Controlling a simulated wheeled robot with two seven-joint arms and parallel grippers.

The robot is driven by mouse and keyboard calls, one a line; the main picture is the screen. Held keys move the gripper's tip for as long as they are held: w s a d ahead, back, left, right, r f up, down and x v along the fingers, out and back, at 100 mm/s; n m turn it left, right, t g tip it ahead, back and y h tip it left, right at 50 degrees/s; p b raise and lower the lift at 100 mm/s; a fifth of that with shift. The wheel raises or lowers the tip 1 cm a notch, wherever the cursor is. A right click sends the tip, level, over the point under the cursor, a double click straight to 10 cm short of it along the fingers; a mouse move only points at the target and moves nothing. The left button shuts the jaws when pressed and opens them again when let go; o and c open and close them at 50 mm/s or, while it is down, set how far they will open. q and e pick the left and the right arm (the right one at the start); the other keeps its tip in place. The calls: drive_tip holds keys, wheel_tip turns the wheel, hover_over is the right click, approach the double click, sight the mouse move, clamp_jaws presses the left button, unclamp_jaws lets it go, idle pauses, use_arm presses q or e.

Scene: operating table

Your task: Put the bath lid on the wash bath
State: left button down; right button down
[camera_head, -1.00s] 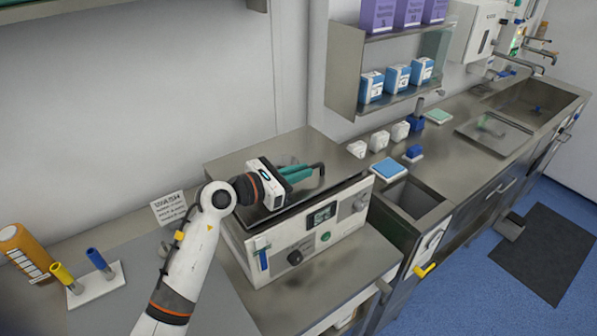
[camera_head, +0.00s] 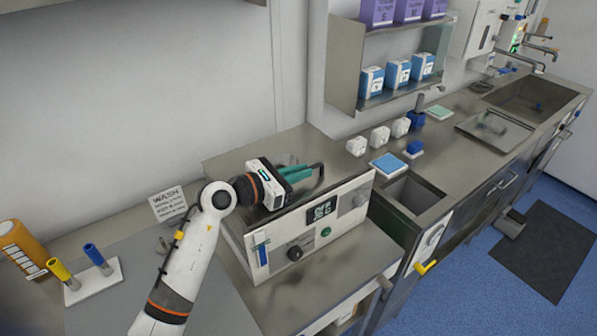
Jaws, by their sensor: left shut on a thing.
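The wash bath (camera_head: 298,253) is a pale box with a small display, a green button and knobs on its front, standing on the steel bench. A flat steel surface, seemingly the bath lid (camera_head: 235,167), covers its top. My left gripper (camera_head: 318,172), with teal fingers, is low over this surface. It is shut on a dark handle there, partly hidden by the fingers. I cannot tell whether the lid sits fully flush on the rim. My right gripper is not in view.
A WASH sign (camera_head: 168,203) stands left of the bath. A rack with blue and yellow tubes (camera_head: 93,283) and an orange bottle (camera_head: 22,248) are at far left. White blocks (camera_head: 380,137), a blue-topped box (camera_head: 388,165) and an open sink (camera_head: 412,196) lie to the right.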

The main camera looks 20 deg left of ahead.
use_arm(q)
drive_tip(key=c, duration=1.4)
unclamp_jaws()
drive_tip(key=shift+f, duration=0.1)
drive_tip(key=shift+a, duration=0.1)
drive_tip(key=shift+s+a, duration=0.15)
drive_tip(key=shift+s, duration=0.15)
drive_tip(key=b+v, duration=0.4)
drive_tip(key=v, duration=0.6)
drive_tip(key=shift+s+a+b, duration=0.2)
drive_tip(key=shift+b, duration=0.1)
drive_tip(key=shift+s+a+r, duration=0.15)
drive_tip(key=shift+s+r, duration=0.1)
drive_tip(key=shift+s, duration=0.05)
